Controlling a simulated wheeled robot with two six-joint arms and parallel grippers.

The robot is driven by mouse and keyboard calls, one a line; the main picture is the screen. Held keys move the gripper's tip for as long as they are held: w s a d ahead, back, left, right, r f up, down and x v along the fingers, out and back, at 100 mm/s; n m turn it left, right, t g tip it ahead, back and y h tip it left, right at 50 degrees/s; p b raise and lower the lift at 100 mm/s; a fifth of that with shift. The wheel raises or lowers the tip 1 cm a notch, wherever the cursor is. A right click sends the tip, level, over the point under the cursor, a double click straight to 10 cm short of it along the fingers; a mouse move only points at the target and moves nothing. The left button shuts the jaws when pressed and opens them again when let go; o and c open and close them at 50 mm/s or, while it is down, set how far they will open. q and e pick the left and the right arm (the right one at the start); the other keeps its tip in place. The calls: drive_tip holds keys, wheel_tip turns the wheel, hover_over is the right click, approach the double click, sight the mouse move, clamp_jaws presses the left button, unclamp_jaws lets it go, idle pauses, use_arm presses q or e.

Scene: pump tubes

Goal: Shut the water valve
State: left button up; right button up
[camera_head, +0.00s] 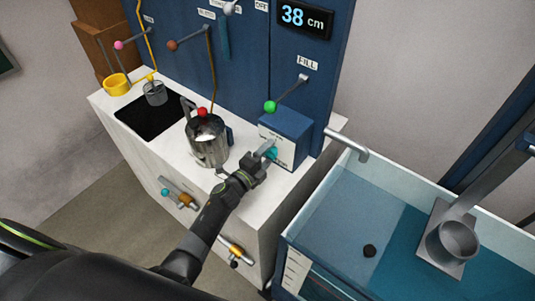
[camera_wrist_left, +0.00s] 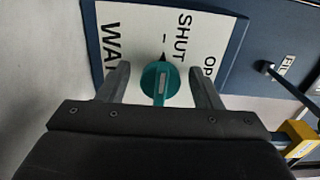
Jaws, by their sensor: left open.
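The teal water valve knob (camera_wrist_left: 160,83) sits on a white label plate (camera_wrist_left: 136,40) marked SHUT, with WATER and OPEN partly hidden. A small black pointer on the knob's edge faces a tick beside the word SHUT. In the head view the knob (camera_head: 272,153) is on the front of a blue box (camera_head: 287,128) on the white counter. My left gripper (camera_head: 267,152) reaches it from the front. In the left wrist view my left gripper (camera_wrist_left: 160,85) is open, one finger on each side of the knob, with gaps showing. My right gripper is not in view.
A metal jug (camera_head: 208,150) with a red knob above it stands left of the box. A green-knobbed lever (camera_head: 285,95) labelled FILL is above. A display (camera_head: 305,18) reads 38 cm. A water tank (camera_head: 345,215) with a spout stands at right.

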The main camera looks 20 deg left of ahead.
use_arm(q)
drive_tip(key=shift+s, duration=0.1)
drive_tip(key=b+v, duration=0.1)
drive_tip(key=v, duration=1.5)
drive_tip(key=shift+s+a, duration=0.1)
drive_tip(key=shift+s, duration=0.3)
drive_tip(key=shift+s+a, duration=0.1)
drive_tip(key=shift+s, duration=0.1)
